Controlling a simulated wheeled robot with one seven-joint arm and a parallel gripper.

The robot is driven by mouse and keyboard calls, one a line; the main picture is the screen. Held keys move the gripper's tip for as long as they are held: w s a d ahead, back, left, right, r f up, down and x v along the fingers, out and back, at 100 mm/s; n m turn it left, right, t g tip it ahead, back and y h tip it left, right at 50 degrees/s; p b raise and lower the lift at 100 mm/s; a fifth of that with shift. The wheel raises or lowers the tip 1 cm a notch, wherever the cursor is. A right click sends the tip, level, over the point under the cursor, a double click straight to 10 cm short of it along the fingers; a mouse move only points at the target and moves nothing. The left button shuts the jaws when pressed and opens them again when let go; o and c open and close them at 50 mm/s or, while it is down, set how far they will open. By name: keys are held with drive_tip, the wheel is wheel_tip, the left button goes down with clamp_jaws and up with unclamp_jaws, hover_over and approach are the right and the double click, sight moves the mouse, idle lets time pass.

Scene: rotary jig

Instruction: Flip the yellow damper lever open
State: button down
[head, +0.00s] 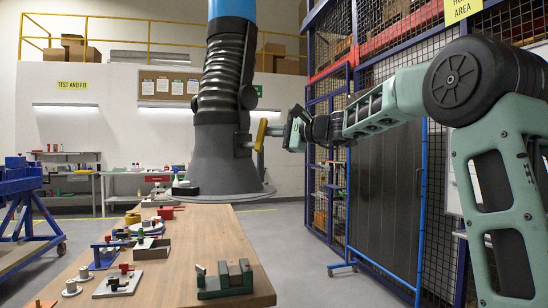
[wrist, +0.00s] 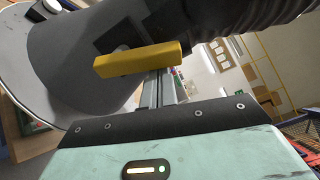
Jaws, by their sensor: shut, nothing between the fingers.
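The yellow damper lever (head: 260,134) stands near upright on the right side of the grey extraction hood (head: 213,165), just below its ribbed hose (head: 222,75). My gripper (head: 291,130) comes in from the right, level with the lever and close to it. In the wrist view the lever (wrist: 137,59) lies across the picture just beyond the fingertips (wrist: 160,78). The fingers are shut together with nothing between them. I cannot tell whether the fingertips touch the lever. The lever's pivot is partly hidden behind it.
Below the hood is a wooden workbench (head: 215,228) with a green vise (head: 226,279), a jig with red knobs (head: 119,280) and several small parts. A blue mesh cage (head: 385,190) stands behind my arm at the right. Open air lies between hood and cage.

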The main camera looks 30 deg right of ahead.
drive_tip(key=shift+s+a+r+n+b, duration=0.15)
drive_tip(key=shift+a+r+n+b, duration=0.15)
drive_tip(key=shift+n+b, duration=0.85)
drive_tip(key=shift+s+a+r+n+b, duration=0.2)
drive_tip(key=shift+a+n+b, duration=0.2)
drive_tip(key=shift+n+b, duration=0.7)
drive_tip(key=shift+b, duration=0.3)
drive_tip(key=shift+m, duration=0.25)
